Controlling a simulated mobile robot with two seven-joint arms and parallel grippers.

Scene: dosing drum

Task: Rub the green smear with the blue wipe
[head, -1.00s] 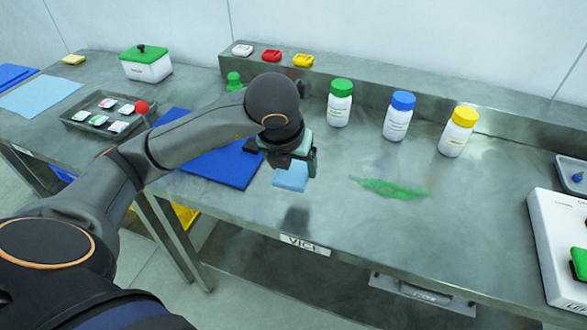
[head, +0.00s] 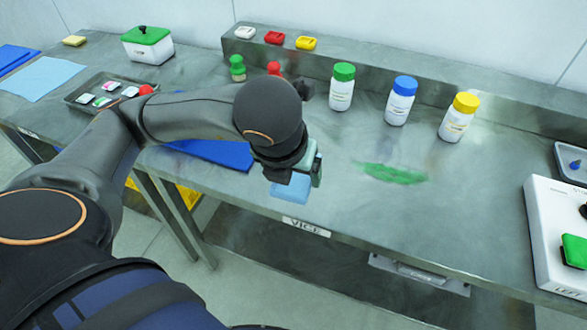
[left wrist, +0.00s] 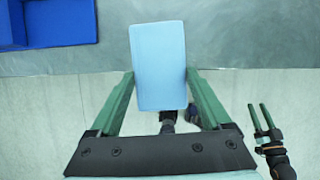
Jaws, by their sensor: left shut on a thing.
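The green smear (head: 395,174) lies on the steel bench top, right of my left gripper. My left gripper (head: 303,178) is shut on the blue wipe (head: 290,192), a light blue block, near the bench's front edge. In the left wrist view the wipe (left wrist: 158,65) sits between the green fingers and is apart from the smear, which that view does not show. Whether the wipe touches the bench is unclear. My right gripper (left wrist: 264,122) shows at the right of the left wrist view, its two fingers apart with nothing between them.
White bottles with green (head: 342,87), blue (head: 400,101) and yellow (head: 459,118) caps stand behind the smear. A white device (head: 556,235) stands at the right. The bench around the smear is clear.

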